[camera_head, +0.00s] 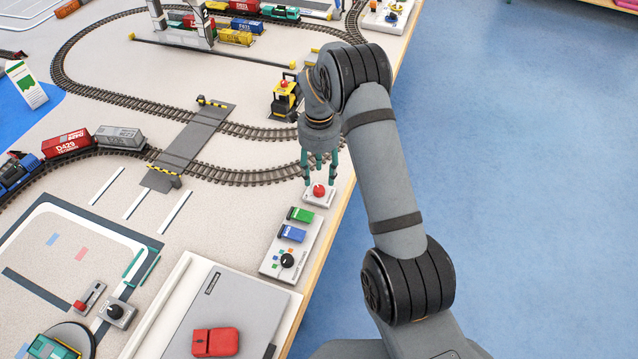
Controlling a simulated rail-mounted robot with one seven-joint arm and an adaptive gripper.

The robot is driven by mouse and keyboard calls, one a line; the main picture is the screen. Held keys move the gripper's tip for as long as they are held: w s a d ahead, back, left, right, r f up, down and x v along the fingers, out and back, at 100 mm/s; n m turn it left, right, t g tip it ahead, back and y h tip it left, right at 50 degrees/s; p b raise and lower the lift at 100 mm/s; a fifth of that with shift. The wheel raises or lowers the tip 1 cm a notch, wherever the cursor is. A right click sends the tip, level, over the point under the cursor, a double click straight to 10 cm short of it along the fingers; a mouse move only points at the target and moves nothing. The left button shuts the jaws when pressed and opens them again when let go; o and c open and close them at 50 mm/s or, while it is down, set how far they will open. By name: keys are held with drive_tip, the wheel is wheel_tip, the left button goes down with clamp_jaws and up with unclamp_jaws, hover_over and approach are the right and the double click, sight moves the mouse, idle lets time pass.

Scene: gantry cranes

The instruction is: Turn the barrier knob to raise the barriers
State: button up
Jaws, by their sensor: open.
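The grey level crossing (190,142) spans the two tracks. A yellow-and-black striped barrier (212,102) lies low at its far end and another (163,175) at its near end. My gripper (320,180) points down with its teal fingers open, just above a red knob (319,189) on a small white base near the table's right edge. I cannot tell whether the fingers touch it. A black knob (287,260) sits on a panel with green and blue blocks. Another black knob (116,311) sits on a grey box. No readable label shows which is the barrier knob.
A red wagon (66,143) and a grey wagon (119,136) stand left of the crossing. A grey board with a red object (215,342) lies in front. Blue floor is clear at right.

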sight(319, 188)
wheel_tip(319, 188, down, 6)
drive_tip(key=shift+r+p, duration=0.1)
drive_tip(key=shift+p, duration=0.4)
drive_tip(key=c, duration=0.3)
drive_tip(key=c, duration=0.7)
clamp_jaws()
